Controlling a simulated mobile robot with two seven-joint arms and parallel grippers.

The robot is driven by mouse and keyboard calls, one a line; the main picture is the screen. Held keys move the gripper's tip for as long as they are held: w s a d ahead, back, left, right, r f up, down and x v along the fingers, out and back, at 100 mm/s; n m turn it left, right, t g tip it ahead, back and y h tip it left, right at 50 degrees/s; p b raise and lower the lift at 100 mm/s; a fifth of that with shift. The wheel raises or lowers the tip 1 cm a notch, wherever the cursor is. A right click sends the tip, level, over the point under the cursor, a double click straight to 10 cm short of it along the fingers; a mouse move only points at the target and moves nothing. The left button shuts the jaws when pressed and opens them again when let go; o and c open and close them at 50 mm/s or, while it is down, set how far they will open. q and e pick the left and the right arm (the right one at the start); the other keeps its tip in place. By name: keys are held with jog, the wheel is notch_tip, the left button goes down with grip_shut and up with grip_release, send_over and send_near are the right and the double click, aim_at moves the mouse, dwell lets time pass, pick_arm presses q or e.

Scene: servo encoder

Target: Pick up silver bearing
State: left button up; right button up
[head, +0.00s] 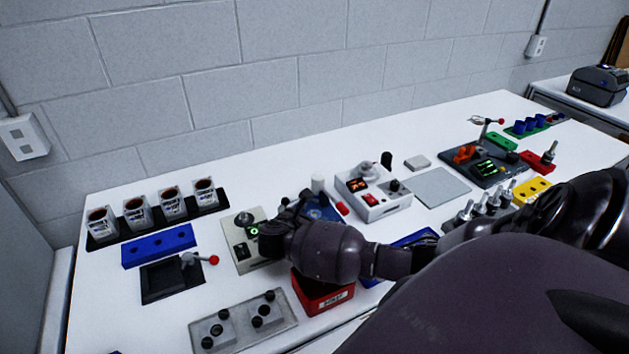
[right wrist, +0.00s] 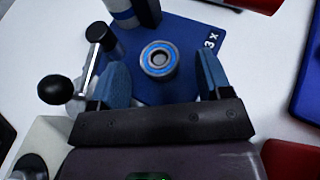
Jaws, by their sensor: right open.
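The silver bearing (right wrist: 159,58) shows in the right wrist view as a small ring with a blue band around a dark centre. It lies on a blue plate (right wrist: 185,35) marked "3 x". My right gripper (right wrist: 161,76) is open, with its two blue fingers on either side of the bearing and gaps between them. In the head view my right gripper (head: 275,227) hangs over the worktable and hides the bearing. A corner of the blue plate (head: 326,210) shows behind it. My left gripper is not in view.
A lever with a black ball knob (right wrist: 55,90) is close to the left finger. A blue-and-white post with a dark base (right wrist: 132,12) stands just beyond the bearing. In the head view a red box (head: 322,294) and a grey control box (head: 373,192) are near my arm.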

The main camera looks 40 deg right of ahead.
jog(key=shift+d, duration=0.15)
jog(key=c, duration=1)
jog(key=shift+c, duration=0.2)
notch_tip(320, 180, up, 20)
jog(key=shift+w, duration=0.1)
